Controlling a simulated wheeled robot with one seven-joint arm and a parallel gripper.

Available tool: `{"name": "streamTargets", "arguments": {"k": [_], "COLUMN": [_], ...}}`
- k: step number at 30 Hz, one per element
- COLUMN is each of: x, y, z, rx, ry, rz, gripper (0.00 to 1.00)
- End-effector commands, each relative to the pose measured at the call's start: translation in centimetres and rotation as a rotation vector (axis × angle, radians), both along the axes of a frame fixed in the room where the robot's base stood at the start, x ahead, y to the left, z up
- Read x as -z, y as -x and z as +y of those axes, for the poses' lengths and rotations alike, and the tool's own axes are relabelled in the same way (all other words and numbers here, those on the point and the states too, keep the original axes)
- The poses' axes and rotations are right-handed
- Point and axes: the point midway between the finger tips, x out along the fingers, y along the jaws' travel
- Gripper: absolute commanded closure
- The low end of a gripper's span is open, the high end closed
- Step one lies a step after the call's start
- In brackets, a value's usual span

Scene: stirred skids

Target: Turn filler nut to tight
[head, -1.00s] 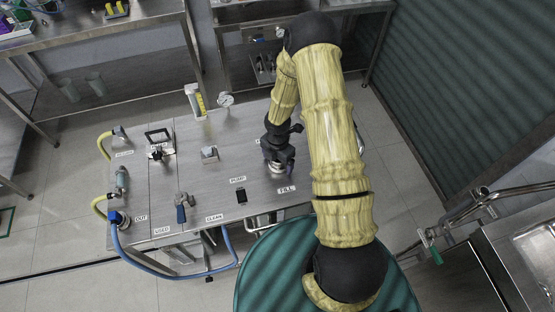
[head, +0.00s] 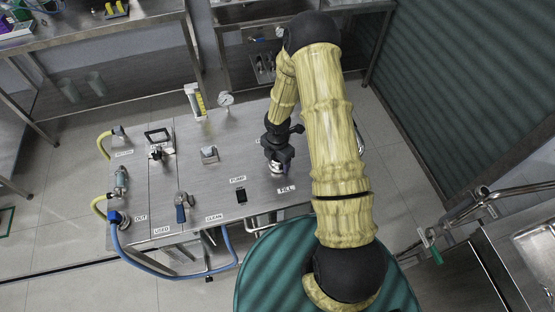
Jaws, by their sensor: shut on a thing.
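The filler nut (head: 276,168) sits at the right side of the steel skid top, just behind the FILL label (head: 287,189). It shows only as a small pale metal part under my gripper. My gripper (head: 278,158) points down over it and is shut on it. The fingers and most of the nut are hidden by the dark gripper body, so I cannot tell how far the nut is turned.
The steel skid top (head: 215,180) carries a black pump switch (head: 241,195), a blue-handled valve (head: 181,206), a small metal block (head: 209,154), a gauge (head: 226,100) and a sight tube (head: 194,100). A blue hose (head: 160,266) loops along the front. A sink (head: 535,245) stands at right.

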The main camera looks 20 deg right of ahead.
Motion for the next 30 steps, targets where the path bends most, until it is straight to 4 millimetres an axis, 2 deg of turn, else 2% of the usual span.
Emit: {"name": "streamTargets", "arguments": {"k": [30], "x": [-0.04], "y": [-0.38], "z": [0.09], "rx": [0.488], "ry": [0.000], "rz": [-0.003], "gripper": [0.57]}}
